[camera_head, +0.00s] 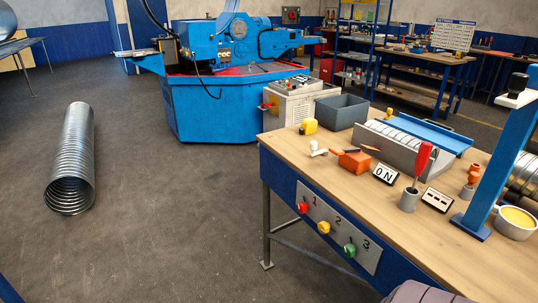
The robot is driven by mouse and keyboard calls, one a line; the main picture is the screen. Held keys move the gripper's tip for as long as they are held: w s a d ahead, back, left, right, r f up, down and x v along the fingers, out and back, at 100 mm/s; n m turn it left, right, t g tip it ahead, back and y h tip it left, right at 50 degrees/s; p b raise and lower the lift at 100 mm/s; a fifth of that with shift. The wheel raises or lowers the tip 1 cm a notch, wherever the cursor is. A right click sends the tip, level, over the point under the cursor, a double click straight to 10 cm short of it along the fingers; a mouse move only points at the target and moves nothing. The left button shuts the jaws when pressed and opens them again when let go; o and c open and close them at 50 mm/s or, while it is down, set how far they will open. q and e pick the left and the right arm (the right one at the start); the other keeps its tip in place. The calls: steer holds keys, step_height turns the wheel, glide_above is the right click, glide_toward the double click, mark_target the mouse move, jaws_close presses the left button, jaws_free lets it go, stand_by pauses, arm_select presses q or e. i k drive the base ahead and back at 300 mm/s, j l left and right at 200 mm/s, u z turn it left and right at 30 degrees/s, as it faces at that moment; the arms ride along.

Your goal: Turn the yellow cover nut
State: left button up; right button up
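A small yellow knob-like part (323,227) sits under the number 2 on a grey panel (350,247) on the front side of the workbench. It looks like the yellow cover nut, but it is too small to make out its shape fully. A red one (303,207) sits under 1 and a green one (349,250) by 3. Neither of my grippers shows in the head view. A dark grey rounded shape, perhaps part of my arm, shows at the bottom edge.
A blue machine (215,105) stands behind. A spiral duct (73,160) lies on open floor at left.

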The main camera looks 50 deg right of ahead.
mark_target(324, 226)
steer(key=i+j+z, duration=0.1)
steer(key=i+z, duration=0.3)
steer(key=i+j+z, duration=0.25)
steer(key=i+z, duration=0.15)
steer(key=i, duration=0.15)
